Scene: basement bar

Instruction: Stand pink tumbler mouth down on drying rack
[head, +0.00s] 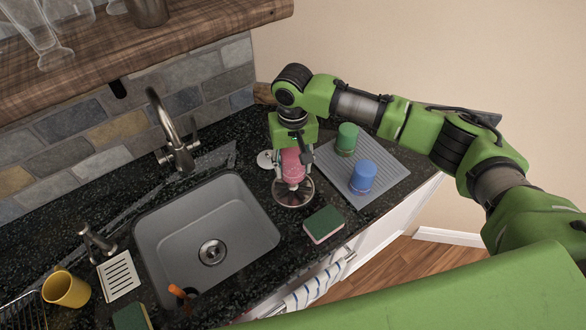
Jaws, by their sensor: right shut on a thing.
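The pink tumbler (292,165) is between the fingers of my right gripper (293,172), which points down and is shut on it. The tumbler is over a round metal-rimmed fixture (293,201) on the counter, right of the sink. I cannot tell whether it touches the fixture or which way its mouth faces. The grey ribbed drying rack (388,166) lies just right of the gripper. A green tumbler (347,138) and a blue tumbler (362,177) stand on the rack. My left gripper is not in view.
A grey sink (180,235) with a tall faucet (172,135) is to the left. A green-topped sponge (323,224) lies in front of the rack. A yellow mug (66,289) stands at lower left. A wooden shelf (200,25) with glasses hangs above.

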